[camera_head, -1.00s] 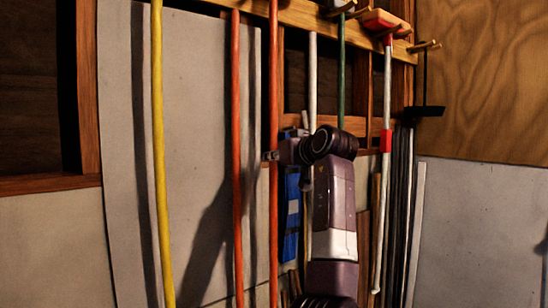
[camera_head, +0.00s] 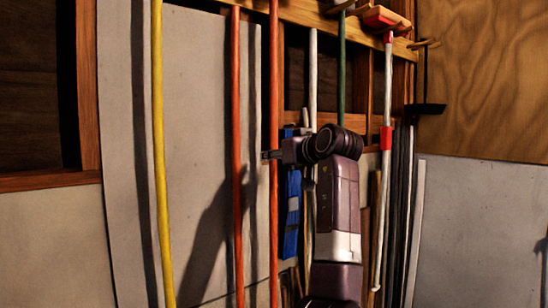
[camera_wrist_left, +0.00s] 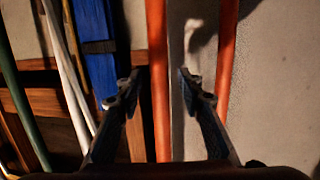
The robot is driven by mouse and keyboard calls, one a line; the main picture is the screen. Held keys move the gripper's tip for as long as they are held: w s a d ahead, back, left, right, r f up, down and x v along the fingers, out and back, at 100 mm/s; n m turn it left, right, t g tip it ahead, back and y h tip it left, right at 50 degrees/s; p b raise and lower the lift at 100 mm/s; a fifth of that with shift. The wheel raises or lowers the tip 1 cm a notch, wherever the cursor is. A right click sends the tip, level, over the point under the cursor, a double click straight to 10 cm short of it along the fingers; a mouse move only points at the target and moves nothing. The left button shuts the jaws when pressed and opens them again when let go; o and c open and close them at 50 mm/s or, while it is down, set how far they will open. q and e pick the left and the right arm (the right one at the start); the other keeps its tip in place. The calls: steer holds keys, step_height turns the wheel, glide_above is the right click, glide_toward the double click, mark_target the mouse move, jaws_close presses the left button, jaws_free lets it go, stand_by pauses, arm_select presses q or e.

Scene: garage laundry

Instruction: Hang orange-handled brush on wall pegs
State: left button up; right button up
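Two orange handles stand upright before the wall: one (camera_head: 274,90) nearer the middle and one (camera_head: 237,120) to its left. They also show in the left wrist view, as a nearer (camera_wrist_left: 157,60) and a farther handle (camera_wrist_left: 226,45). No brush head shows on either, as their ends leave the picture or are hidden. My left gripper (camera_head: 268,155) is at the middle handle. In the left wrist view its fingers (camera_wrist_left: 159,80) are open, with that handle between the tips and no clear contact. Wooden pegs (camera_head: 425,44) stick out of the rail (camera_head: 305,14). My right gripper is not in view.
A yellow handle (camera_head: 160,150) stands at the left. A blue object (camera_head: 291,215), a green handle (camera_head: 341,75) and a white handle (camera_head: 388,85) with red parts are close on the right. A dark tool (camera_head: 426,109) hangs right of the rail.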

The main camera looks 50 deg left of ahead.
arm_select(q)
steer(key=v, duration=1.1)
steer(key=shift+r, duration=0.1)
